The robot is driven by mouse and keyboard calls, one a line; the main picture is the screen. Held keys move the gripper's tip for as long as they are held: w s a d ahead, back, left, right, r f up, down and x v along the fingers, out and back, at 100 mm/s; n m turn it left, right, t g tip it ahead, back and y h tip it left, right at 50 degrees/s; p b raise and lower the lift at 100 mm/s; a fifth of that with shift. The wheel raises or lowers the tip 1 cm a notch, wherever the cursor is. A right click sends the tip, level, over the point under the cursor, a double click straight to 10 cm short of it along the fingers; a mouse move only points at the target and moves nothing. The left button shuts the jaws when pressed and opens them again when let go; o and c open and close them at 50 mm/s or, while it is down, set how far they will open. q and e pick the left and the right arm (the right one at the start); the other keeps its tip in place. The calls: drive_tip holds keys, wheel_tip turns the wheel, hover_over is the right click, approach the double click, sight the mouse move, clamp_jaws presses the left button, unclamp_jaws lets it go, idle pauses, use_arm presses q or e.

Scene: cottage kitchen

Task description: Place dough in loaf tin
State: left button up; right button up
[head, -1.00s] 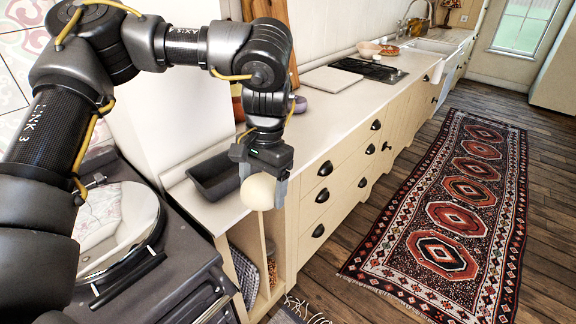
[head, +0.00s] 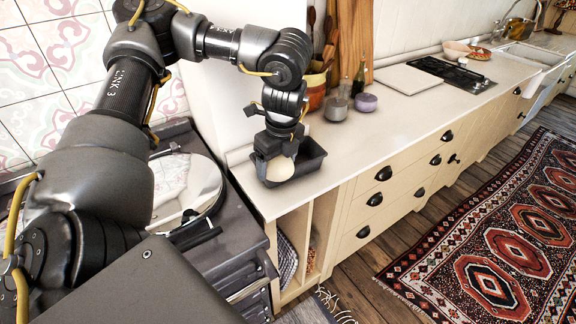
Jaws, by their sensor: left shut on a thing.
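The dough (head: 280,170) is a pale cream ball. My left gripper (head: 278,172) is shut on it and points down. The loaf tin (head: 313,158) is dark grey and rectangular, and stands on the counter's near end. The gripper and dough are in front of the tin in the head view and hide its left part. I cannot tell whether the dough is inside the tin or above its near edge. My right gripper is out of view.
A range cooker with a shiny round lid (head: 185,185) is at the left. The counter (head: 400,125) to the right is largely clear.

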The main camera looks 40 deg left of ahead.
use_arm(q)
drive_tip(key=shift+s+a+f+m, duration=0.1)
drive_tip(key=shift+s+a+m, duration=0.2)
drive_tip(key=shift+a+m, duration=0.7)
drive_tip(key=shift+f+m, duration=0.1)
drive_tip(key=shift+m, duration=0.3)
drive_tip(key=w+a+f, duration=0.2)
drive_tip(key=w+f, duration=0.1)
drive_tip(key=w, duration=0.1)
drive_tip(key=w+a+f, duration=0.2)
drive_tip(key=w+f, duration=0.1)
drive_tip(key=w, duration=0.1)
drive_tip(key=w+a+f, duration=0.2)
drive_tip(key=w+f, duration=0.1)
drive_tip(key=w, duration=0.1)
drive_tip(key=shift+a+f, duration=0.25)
drive_tip(key=shift+a, duration=0.15)
drive_tip(key=shift+w+a+f, duration=0.1)
drive_tip(key=shift+a+f, duration=0.05)
drive_tip(key=shift+f, duration=1.65)
drive_tip(key=o, duration=1)
drive_tip(key=shift+f, duration=0.1)
